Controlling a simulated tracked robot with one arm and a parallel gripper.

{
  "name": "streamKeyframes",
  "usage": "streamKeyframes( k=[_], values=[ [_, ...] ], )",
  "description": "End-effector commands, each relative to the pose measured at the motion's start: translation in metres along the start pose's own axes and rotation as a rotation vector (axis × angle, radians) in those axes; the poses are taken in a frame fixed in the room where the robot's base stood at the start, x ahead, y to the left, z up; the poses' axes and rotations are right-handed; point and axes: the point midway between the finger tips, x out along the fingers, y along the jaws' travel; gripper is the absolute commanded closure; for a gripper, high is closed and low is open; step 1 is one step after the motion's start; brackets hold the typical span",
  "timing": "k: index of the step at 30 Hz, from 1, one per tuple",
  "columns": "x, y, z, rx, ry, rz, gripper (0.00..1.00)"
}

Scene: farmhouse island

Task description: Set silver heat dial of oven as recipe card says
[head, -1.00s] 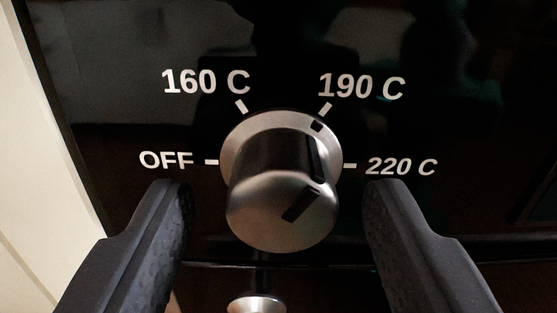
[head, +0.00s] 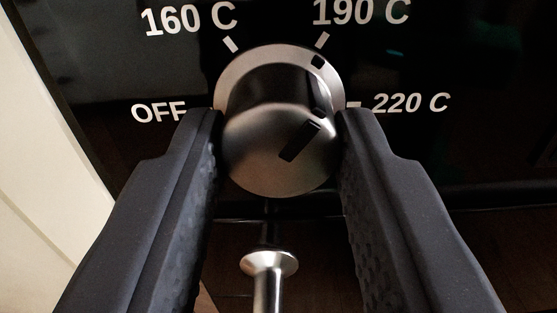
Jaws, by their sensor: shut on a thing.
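The silver heat dial (head: 270,165) sits on the oven's black panel (head: 440,60), in the middle of the head view. The dark mark on its face and the dark mark on its base ring point up and right, to the 190 C tick. The labels OFF, 160 C, 190 C (head: 361,12) and 220 C (head: 411,103) stand around it. My gripper (head: 280,135) is shut on the dial, one finger on its left side and one on its right. The recipe card is not in view.
A silver handle (head: 268,264) stands out below the dial, between my fingers. A pale upright surface (head: 40,170) borders the panel on the left.

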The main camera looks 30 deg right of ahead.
Motion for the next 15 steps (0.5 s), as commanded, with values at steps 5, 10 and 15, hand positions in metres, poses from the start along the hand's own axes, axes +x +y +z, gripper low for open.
streamKeyframes(
  k=[5, 10, 15],
  values=[
    [-0.0002, -0.0029, -0.0019, 0.119, 0.004, -0.008, 0.92],
    [0.0000, -0.0028, -0.0019, 0.274, 0.004, -0.007, 0.92],
    [0.0003, -0.0026, -0.0017, 0.436, 0.005, -0.007, 0.92]
  ],
)
